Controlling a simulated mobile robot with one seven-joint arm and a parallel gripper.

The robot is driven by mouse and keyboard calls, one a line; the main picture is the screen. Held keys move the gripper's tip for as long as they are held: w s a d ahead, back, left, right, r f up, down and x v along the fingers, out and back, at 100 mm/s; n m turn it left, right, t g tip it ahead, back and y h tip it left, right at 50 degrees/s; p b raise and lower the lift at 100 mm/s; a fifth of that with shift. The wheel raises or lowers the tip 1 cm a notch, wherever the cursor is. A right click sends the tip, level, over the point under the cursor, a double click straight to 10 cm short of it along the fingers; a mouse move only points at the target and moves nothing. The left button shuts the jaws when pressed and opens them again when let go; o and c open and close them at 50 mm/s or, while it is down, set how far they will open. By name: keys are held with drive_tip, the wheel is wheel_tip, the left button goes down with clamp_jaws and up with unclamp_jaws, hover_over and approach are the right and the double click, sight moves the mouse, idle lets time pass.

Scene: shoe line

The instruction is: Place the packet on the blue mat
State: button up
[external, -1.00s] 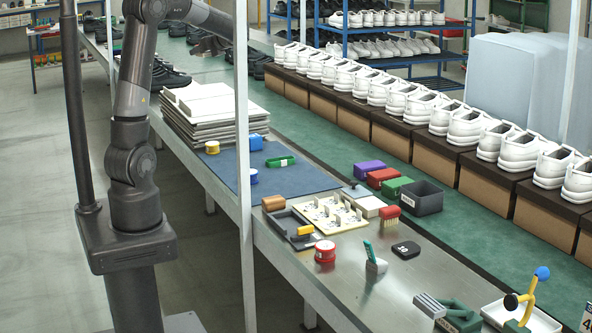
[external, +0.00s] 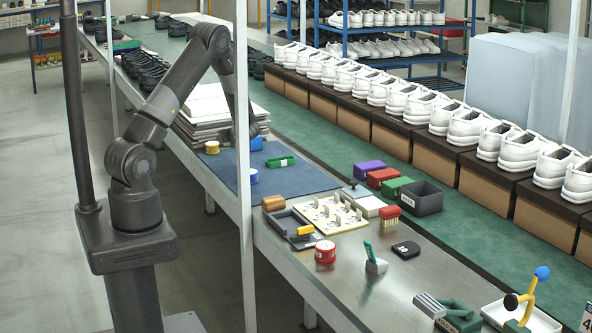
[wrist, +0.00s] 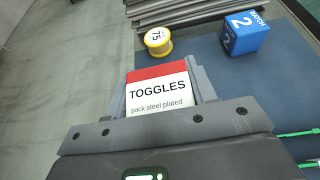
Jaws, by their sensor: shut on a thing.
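The packet (wrist: 157,92), white with a red top band and marked TOGGLES, is held between the two fingers of my gripper (wrist: 161,76) in the wrist view. The gripper is shut on it. The blue mat (wrist: 212,85) shows beside and behind the packet in the wrist view, and its left edge passes close to the packet. In the external view the mat (external: 310,181) lies flat on the table. There my gripper and the packet cannot be made out, as the arm's lower end is by the pale post near the mat's far left part.
A yellow roll (wrist: 158,41) and a blue cube (wrist: 245,34) stand near the mat's far end, by a stack of pale boards (external: 205,110). The mat's right part is clear.

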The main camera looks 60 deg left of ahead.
sight(236, 165)
drive_tip(key=shift+f, duration=4.3)
drive_tip(key=shift+f, duration=0.1)
drive_tip(key=o, duration=1)
drive_tip(key=shift+f, duration=0.1)
drive_tip(key=shift+r, duration=0.2)
drive_tip(key=shift+v, duration=2.05)
drive_tip(key=shift+r, duration=0.1)
